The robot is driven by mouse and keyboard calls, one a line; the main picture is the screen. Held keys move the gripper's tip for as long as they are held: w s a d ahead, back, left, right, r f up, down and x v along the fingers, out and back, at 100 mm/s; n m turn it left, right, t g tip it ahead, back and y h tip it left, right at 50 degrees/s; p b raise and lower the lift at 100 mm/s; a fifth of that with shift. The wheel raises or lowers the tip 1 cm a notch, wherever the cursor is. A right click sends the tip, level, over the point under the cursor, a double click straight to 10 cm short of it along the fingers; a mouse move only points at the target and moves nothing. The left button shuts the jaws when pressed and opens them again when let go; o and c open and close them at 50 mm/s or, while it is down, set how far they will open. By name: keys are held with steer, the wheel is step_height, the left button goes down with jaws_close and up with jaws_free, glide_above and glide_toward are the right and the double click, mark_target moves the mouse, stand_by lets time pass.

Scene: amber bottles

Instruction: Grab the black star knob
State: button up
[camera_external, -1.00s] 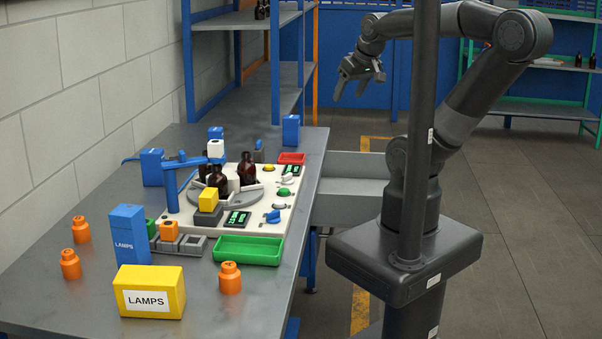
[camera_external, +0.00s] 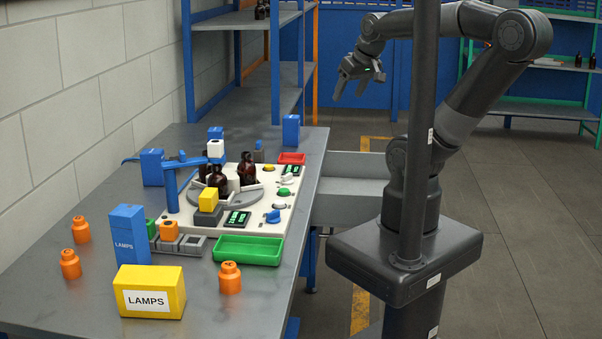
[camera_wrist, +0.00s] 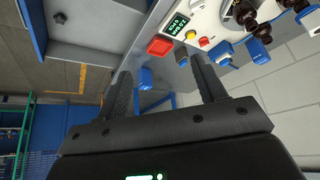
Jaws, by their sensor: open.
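My gripper (camera_external: 350,94) hangs in the air beyond the bench, high and clear of everything. In the wrist view its two fingers (camera_wrist: 160,68) are spread apart with nothing between them. A small dark knob-like thing (camera_wrist: 60,18) lies on a grey tray surface (camera_wrist: 95,28) at the upper left of the wrist view, off to the left of the fingers. It is too small to make out a star shape. I cannot pick out the knob in the external view, where the grey tray (camera_external: 345,165) juts from the bench's right side.
The bench (camera_external: 240,315) carries a turntable (camera_external: 255,198) with amber bottles (camera_external: 247,168), a green tray (camera_external: 248,250), a red tray (camera_external: 291,158), a yellow lamps box (camera_external: 149,292) and orange bottles. My column stands right of the grey tray.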

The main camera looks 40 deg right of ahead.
steer(key=shift+o, duration=0.6)
steer(key=w+a+r+n, duration=0.1)
steer(key=w+a+r, duration=0.1)
steer(key=w, duration=0.5)
steer(key=w+a+r, duration=0.2)
steer(key=w, duration=0.5)
steer(key=n+g+y, duration=0.1)
steer(key=n+y, duration=0.1)
steer(key=n, duration=0.2)
glide_above(176, 158)
steer(key=s+d, duration=0.2)
steer(key=s, duration=0.3)
step_height(176, 158, down, 22)
steer(key=x, duration=1.1)
steer(key=shift+w+a+f, duration=0.1)
steer(key=shift+w+f, duration=0.05)
steer(key=shift+f, duration=0.05)
